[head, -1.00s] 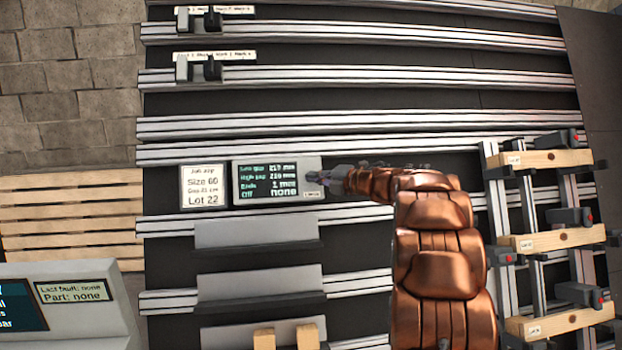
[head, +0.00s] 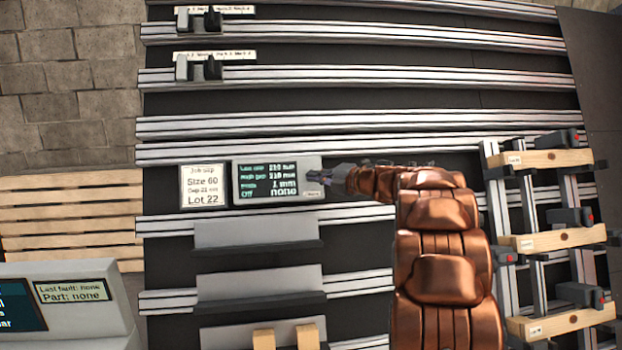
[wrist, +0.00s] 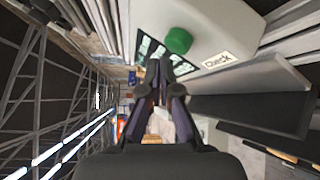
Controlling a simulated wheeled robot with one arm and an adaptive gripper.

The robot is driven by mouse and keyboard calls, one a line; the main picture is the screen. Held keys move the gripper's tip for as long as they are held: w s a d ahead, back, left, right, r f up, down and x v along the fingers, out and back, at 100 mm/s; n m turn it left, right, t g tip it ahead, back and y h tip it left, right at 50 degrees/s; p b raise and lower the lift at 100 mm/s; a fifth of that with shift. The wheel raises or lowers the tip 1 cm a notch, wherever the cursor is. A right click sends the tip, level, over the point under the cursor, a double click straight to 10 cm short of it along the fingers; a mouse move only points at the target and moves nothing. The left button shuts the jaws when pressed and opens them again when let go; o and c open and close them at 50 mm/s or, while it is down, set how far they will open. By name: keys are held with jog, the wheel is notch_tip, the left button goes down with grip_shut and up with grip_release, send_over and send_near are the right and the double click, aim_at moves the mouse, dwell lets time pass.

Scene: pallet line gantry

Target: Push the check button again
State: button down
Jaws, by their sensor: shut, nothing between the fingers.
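The check button is a green round knob (wrist: 178,41) on a pale grey box, with a "Check" label (wrist: 218,60) beside it in the wrist view. In the head view the same box (head: 236,199) carries a dark screen (head: 268,181) with several lines of readings; the button is hidden there behind my gripper. My gripper (head: 318,176) is shut and empty at the box's right side. In the wrist view its fingertips (wrist: 159,64) appear just below and left of the green button. I cannot tell whether they touch it.
A job slip (head: 203,186) reading "Size 60, Lot 22" is left of the box. Grey shelves (head: 258,234) lie below it. Wooden blocks (head: 543,159) on rails with red-tipped clamps stand at the right. A console (head: 70,310) is at lower left.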

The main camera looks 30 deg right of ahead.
jog(key=shift+s, duration=0.1)
jog(key=s, duration=0.1)
jog(key=s+a+r, duration=0.1)
jog(key=s+r, duration=0.1)
jog(key=shift+s+a+r+b, duration=0.15)
jog(key=shift+s+a+b, duration=0.2)
jog(key=shift+s+b, duration=0.05)
jog(key=shift+r, duration=0.1)
dwell(0.8)
